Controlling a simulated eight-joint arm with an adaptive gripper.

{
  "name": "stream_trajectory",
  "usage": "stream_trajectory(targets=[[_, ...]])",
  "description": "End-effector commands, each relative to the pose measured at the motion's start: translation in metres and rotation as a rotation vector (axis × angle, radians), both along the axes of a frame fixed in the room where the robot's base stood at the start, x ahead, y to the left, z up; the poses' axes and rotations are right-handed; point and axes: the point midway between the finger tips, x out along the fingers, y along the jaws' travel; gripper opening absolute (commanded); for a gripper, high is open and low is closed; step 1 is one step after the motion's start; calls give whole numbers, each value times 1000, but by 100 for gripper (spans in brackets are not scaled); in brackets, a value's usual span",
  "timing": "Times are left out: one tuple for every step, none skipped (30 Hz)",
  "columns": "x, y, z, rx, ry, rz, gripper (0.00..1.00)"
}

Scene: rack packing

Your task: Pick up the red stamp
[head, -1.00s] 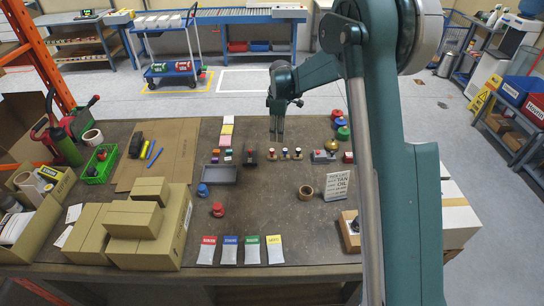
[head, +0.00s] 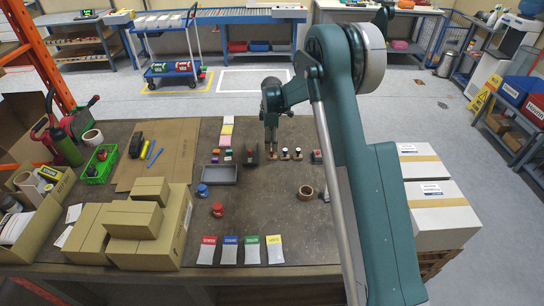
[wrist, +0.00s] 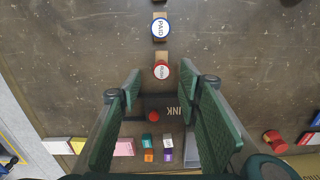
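The red stamp (wrist: 162,70) stands on the table in the wrist view, with a red-rimmed white label on top. It lies just beyond my gripper's fingertips, roughly centred between them, with no contact visible. In the head view my gripper (head: 271,155) points down at the stamp row's left end and mostly hides the red stamp. In the wrist view my gripper (wrist: 170,83) is open, its two green fingers wide apart and nothing held.
A blue-rimmed PAID stamp (wrist: 161,27) stands just past the red one. A black ink pad holder with a red knob (wrist: 153,116) sits close on the other side. A grey tray (head: 219,174) and a red-topped pot (head: 217,209) lie left.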

Motion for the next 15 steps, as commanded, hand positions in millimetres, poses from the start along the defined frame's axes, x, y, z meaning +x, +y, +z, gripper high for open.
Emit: stream_trajectory(targets=[[0,0,-2,0,0,0,35],[0,0,-3,0,0,0,35],[0,0,-5,0,0,0,35],[0,0,-8,0,0,0,35],[0,0,-10,0,0,0,35],[0,0,-14,0,0,0,35],[0,0,-16,0,0,0,35],[0,0,-19,0,0,0,35],[0,0,-22,0,0,0,35],[0,0,-23,0,0,0,35],[0,0,-24,0,0,0,35],[0,0,-25,0,0,0,35],[0,0,-26,0,0,0,35],[0,0,-26,0,0,0,35],[0,0,-26,0,0,0,35]])
